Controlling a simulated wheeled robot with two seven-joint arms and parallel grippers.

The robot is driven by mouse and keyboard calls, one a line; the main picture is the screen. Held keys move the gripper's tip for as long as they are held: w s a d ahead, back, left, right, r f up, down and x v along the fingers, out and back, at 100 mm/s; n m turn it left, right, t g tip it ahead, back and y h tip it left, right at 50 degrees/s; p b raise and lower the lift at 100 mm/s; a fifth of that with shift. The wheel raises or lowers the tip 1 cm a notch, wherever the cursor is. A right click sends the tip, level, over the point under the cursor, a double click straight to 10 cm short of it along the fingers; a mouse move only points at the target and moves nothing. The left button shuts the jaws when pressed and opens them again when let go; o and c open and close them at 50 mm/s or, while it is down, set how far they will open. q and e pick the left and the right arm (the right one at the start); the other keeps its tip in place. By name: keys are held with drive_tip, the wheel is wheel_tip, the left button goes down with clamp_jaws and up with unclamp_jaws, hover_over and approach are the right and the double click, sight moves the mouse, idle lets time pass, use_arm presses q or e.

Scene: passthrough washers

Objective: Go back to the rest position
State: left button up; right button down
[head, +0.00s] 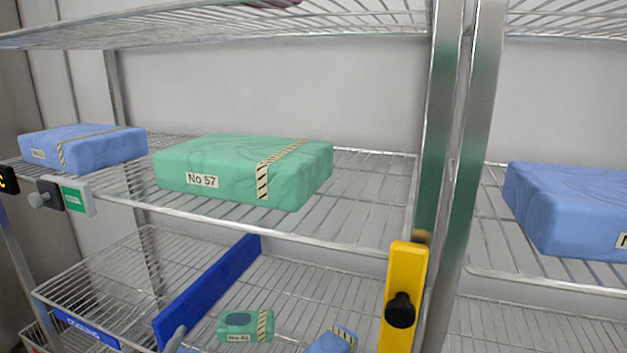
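Neither of my grippers shows in the head view, so whether they are open or shut, and whether they hold anything, is hidden. A green wrapped pack labelled No 57 (235,170) lies on the middle wire shelf (350,205). A smaller blue wrapped pack (90,148) lies to its left on the same shelf. Another blue pack (570,205) lies on the shelf right of the metal posts, cut off by the picture edge.
A yellow piece with a black knob (402,300) stands by the posts (465,150). Below are a blue divider (210,288), a small green pack (246,325) and a small blue pack (330,342). A wire basket (65,298) is at lower left. An upper shelf (250,28) hangs above.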

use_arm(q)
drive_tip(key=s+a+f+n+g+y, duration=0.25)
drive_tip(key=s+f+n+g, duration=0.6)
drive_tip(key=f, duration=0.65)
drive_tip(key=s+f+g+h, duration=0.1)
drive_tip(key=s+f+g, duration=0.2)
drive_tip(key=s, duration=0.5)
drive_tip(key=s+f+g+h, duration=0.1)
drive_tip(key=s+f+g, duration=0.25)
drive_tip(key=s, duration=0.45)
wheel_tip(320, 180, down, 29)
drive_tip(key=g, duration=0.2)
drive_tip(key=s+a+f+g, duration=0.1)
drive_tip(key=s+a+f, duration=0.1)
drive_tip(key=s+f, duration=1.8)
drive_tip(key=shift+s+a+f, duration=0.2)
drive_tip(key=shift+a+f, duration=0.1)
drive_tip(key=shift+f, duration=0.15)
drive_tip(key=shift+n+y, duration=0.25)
